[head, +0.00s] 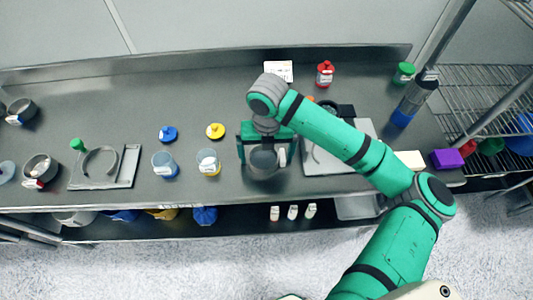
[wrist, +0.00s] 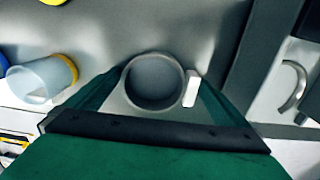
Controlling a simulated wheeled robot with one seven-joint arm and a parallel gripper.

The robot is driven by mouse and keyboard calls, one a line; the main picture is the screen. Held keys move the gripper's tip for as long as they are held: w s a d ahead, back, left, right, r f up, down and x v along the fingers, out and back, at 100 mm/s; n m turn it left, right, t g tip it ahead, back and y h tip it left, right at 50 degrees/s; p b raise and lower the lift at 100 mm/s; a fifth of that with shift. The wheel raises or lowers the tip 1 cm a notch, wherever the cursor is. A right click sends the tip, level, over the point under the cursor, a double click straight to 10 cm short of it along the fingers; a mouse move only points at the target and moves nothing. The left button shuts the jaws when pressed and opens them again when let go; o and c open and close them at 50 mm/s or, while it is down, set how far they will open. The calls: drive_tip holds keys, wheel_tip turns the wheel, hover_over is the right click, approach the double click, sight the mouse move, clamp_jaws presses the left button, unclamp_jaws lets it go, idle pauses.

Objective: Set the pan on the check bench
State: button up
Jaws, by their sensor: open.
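A grey round pan (head: 262,163) with a white tag or handle on its right side stands on the steel bench (head: 120,110), near its front edge. It also shows in the wrist view (wrist: 154,82), upright and seemingly empty. My gripper (head: 265,150) is directly over the pan with its fingers spread wide. In the wrist view my gripper (wrist: 155,98) has one finger to the left of the pan and one to the right. The fingers look apart from the pan wall, though contact is hard to tell. No label shows which part is the check bench.
Two clear cups (head: 165,165) (head: 208,162) stand left of the pan. A flat plate with a ring clamp (head: 100,165) and similar bowls (head: 40,170) lie further left. A pale tray (head: 335,160) is right, under my arm. Small bottles (head: 292,212) stand on the lower shelf.

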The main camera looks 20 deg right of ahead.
sight(267, 160)
wheel_tip(267, 160, up, 12)
drive_tip(key=shift+r, duration=0.15)
idle(0.4)
idle(0.4)
